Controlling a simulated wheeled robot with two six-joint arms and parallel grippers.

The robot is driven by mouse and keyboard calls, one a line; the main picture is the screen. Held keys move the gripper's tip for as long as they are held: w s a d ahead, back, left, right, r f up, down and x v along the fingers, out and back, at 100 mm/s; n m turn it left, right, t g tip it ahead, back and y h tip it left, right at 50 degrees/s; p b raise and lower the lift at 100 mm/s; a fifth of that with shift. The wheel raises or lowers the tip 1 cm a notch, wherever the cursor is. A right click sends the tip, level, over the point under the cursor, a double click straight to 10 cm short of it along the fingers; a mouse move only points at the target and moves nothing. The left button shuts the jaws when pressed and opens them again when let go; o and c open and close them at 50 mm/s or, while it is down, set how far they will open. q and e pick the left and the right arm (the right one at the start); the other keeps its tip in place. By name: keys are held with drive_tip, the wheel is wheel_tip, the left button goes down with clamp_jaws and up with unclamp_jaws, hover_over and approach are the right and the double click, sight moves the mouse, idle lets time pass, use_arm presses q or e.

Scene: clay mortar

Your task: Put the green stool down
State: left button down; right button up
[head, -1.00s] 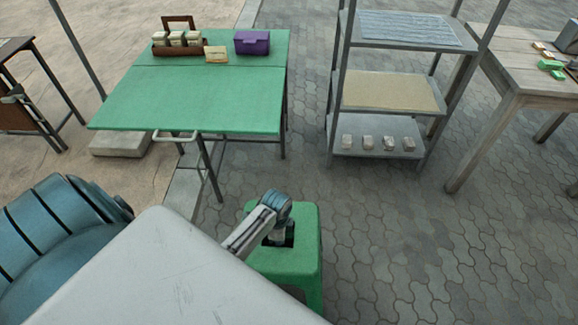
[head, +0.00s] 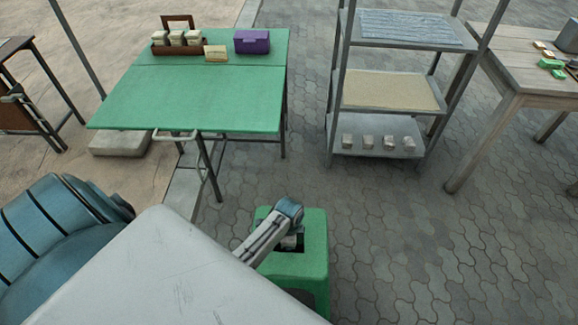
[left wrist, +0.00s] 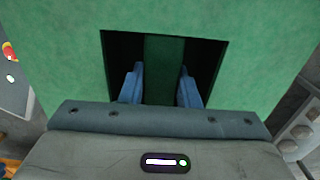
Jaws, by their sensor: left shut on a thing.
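The green stool (head: 314,232) is at the bottom middle of the head view, by the paved floor to the right of the table. Its seat has a dark rectangular slot. My left gripper (head: 289,240) reaches down into that slot from above. In the left wrist view its two blue fingers (left wrist: 160,85) sit in the slot on either side of a green bar (left wrist: 164,60) of the stool, and it is shut on the stool. The stool's feet are hidden, so I cannot tell whether they touch the floor. My right gripper is not in view.
A green-topped table (head: 190,97) with a purple box (head: 252,41) stands behind left. A grey shelf rack (head: 384,132) with several small blocks is behind right, and a wooden table (head: 515,78) at far right. Paving (head: 430,255) right of the stool is clear.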

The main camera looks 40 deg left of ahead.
use_arm(q)
drive_tip(key=c, duration=1.1)
unclamp_jaws()
drive_tip(key=shift+f, duration=0.1)
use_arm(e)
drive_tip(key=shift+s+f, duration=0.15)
use_arm(q)
drive_tip(key=shift+r, duration=0.2)
wheel_tip(320, 180, up, 12)
drive_tip(key=shift+f+p, duration=0.1)
drive_tip(key=shift+p, duration=0.75)
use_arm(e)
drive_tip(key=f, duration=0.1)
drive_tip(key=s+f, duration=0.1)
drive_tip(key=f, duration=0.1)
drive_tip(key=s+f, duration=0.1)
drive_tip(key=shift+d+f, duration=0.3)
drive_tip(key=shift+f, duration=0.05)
